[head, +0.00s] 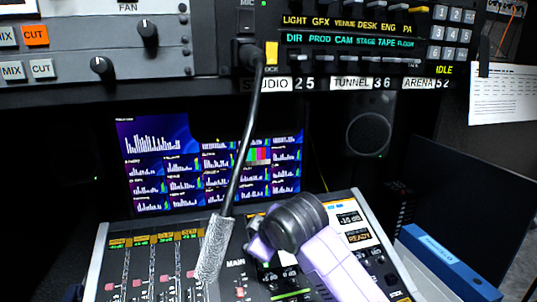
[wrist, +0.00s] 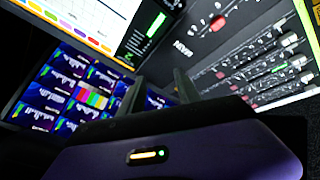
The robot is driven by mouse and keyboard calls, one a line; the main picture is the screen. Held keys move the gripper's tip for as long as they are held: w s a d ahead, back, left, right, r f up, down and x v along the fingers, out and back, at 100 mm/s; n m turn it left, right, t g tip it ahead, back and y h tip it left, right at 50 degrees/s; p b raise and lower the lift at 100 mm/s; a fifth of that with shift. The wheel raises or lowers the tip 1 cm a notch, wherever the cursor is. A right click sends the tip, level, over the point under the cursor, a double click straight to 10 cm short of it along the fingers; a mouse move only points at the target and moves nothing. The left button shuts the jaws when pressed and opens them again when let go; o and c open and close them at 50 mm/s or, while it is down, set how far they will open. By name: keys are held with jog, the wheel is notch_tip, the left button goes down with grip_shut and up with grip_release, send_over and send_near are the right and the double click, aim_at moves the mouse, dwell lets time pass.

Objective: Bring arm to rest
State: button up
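My lilac arm with a dark round joint reaches up from the lower right in the head view, over the mixing console (head: 345,205). The fingers are hard to make out there. In the wrist view my gripper (wrist: 158,84) shows two dark fingers standing apart, with nothing held between them. Beyond the fingers are the multiview screen (wrist: 75,85) and a panel with knobs, both tilted in the picture.
A gooseneck microphone (head: 213,250) with a grey foam tip hangs just left of my arm, in front of the console. An intercom panel (head: 350,45) is above. A dark speaker (head: 370,132) and a blue binder-like object (head: 450,262) are to the right.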

jog(key=s+a+r+m+t+y, duration=0.2)
jog(key=s+m+t+y, duration=0.2)
jog(key=t, duration=0.1)
jog(key=s+d+f+m+h, duration=0.2)
jog(key=s+d, duration=0.6)
jog(key=s, duration=0.8)
jog(key=s+d+f+m+t+h, duration=0.1)
jog(key=s+d+f+m+h, duration=0.2)
jog(key=s+d, duration=0.5)
jog(key=s+d+f+m+h, duration=0.2)
jog(key=s+d+f+m, duration=0.2)
jog(key=s, duration=2)
jog(key=d+f, duration=0.2)
jog(key=d, duration=0.2)
jog(key=shift+s+d+f+h, duration=0.2)
jog(key=shift+s+d+h, duration=0.15)
jog(key=shift+d+h, duration=0.05)
jog(key=shift+w+r+t, duration=0.1)
jog(key=shift+t, duration=0.2)
